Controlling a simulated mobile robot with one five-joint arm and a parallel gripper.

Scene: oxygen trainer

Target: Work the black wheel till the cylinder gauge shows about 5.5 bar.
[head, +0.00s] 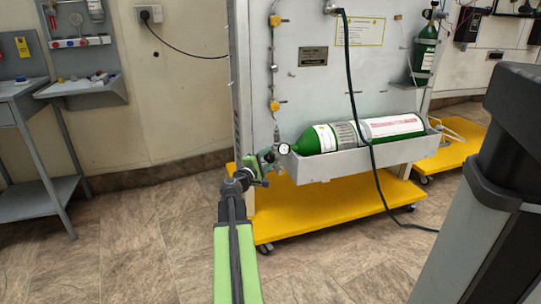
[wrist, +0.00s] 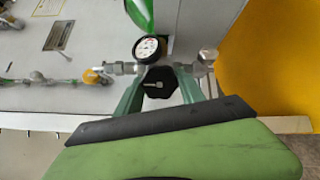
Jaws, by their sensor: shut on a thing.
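The black wheel (wrist: 158,90) sits below the cylinder gauge in the wrist view, between the two green fingers of my gripper (wrist: 160,86). The fingers are closed on the wheel's sides. The cylinder gauge (wrist: 149,47) has a round white dial with a dark rim; its markings and needle are too small to read. In the head view the gauge (head: 284,149) is at the left end of the green cylinder (head: 318,138), and my gripper (head: 264,165) reaches it from the lower left. The wheel is not clearly visible there.
The cylinder lies in a grey tray (head: 335,167) on a panel above a yellow wheeled base (head: 325,205). A black hose (head: 352,90) hangs in front of the cylinder. Metal fittings (wrist: 110,68) flank the gauge. A grey bench (head: 85,87) stands left; floor between is clear.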

